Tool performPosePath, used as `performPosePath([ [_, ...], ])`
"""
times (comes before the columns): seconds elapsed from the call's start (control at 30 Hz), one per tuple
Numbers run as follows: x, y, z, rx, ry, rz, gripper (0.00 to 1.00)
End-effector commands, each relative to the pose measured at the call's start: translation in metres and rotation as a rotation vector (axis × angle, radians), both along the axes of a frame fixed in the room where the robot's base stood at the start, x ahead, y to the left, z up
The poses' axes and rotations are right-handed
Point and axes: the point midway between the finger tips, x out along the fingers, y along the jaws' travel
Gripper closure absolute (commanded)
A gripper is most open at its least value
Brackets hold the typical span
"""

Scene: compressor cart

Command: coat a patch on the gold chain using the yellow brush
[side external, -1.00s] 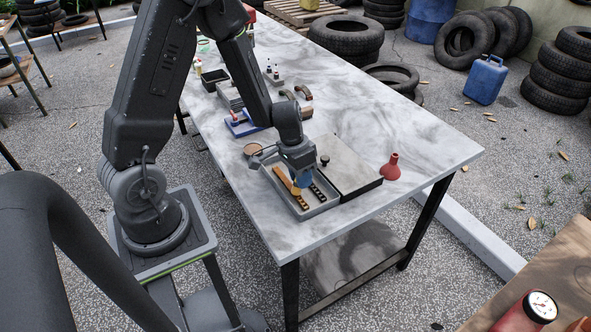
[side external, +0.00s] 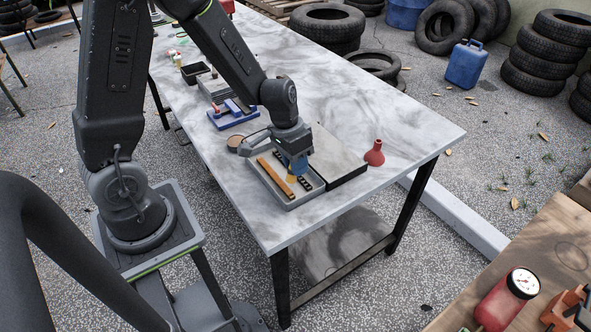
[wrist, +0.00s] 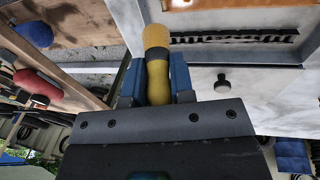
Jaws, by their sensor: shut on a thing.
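My gripper (side external: 297,163) is over the shallow grey tray (side external: 318,191) at the table's near end. Its blue fingers are shut on the yellow brush (wrist: 158,82), which has a dark band and a pale yellow tip. In the side view the tip (side external: 291,179) points down into the tray, between an orange-brown bar (side external: 276,178) and a dark linked strip (side external: 306,184). The strip also shows in the wrist view (wrist: 230,36), right of the brush tip. I cannot tell whether the strip is the gold chain, or whether the tip touches anything.
A flat grey plate with a black knob (wrist: 222,83) lies beside the tray. A red funnel-like piece (side external: 374,154) stands to its right. A blue holder (side external: 232,115) and a black bin (side external: 194,73) are farther back.

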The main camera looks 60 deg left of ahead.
Motion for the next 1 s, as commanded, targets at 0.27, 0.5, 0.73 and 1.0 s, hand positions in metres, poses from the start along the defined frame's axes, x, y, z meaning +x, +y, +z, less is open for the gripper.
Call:
performPosePath([
  [0.27, 0.001, 0.001, 0.025, 0.001, -0.003, 0.000, 1.00],
  [0.5, 0.000, 0.001, 0.031, 0.002, 0.000, 0.000, 1.00],
  [0.73, 0.000, 0.000, 0.031, 0.001, 0.000, 0.000, 1.00],
  [1.0, 0.002, 0.006, 0.031, 0.007, -0.004, 0.016, 1.00],
])
